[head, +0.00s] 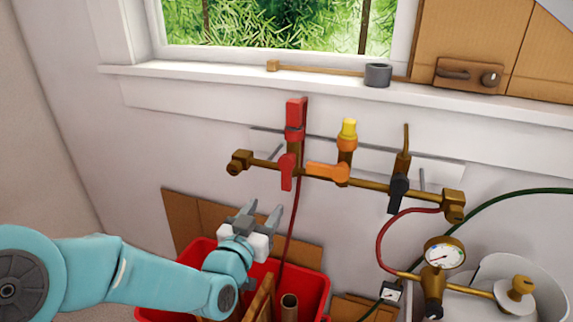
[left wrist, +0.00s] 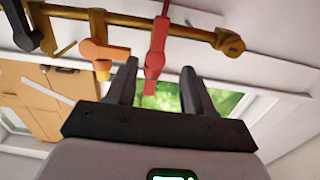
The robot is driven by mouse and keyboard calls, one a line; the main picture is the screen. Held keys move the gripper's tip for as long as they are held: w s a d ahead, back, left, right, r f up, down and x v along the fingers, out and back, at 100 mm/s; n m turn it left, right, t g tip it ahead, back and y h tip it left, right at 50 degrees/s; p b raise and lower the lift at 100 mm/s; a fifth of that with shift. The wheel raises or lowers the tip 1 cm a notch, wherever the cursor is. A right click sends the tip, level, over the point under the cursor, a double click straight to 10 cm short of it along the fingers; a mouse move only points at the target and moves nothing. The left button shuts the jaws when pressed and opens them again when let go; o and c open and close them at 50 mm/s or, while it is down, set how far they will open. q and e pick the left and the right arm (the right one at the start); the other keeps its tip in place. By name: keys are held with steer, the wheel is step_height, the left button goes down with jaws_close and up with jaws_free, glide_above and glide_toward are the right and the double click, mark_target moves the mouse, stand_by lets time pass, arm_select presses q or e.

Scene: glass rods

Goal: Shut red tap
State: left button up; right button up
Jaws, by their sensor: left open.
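The red tap's handle (head: 287,172) hangs down from a brass pipe on the wall, at right angles to the pipe. A red fitting (head: 296,120) stands above it. My left gripper (head: 263,212) is open and empty, below and slightly left of the red handle, fingers pointing up. In the left wrist view, which looks upside down, the red handle (left wrist: 156,48) shows between the open fingers (left wrist: 160,68). I cannot tell whether it is really between them in depth. My right gripper is not in view.
An orange handle (head: 327,172) lies along the pipe (head: 368,186) beside the red one, under a yellow-topped fitting (head: 348,130). A black handle (head: 398,192) hangs further right. A thin red hose (head: 292,225) runs down behind my gripper to a red bin (head: 318,290). A gauge (head: 443,254) stands lower right.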

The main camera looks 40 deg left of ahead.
mark_target(285, 180)
arm_select(q)
steer(key=p+x, duration=0.4)
steer(key=x, duration=1)
steer(key=shift+f, duration=0.1)
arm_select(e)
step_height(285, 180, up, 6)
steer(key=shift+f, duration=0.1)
arm_select(q)
steer(key=shift+s, duration=0.1)
jaws_close()
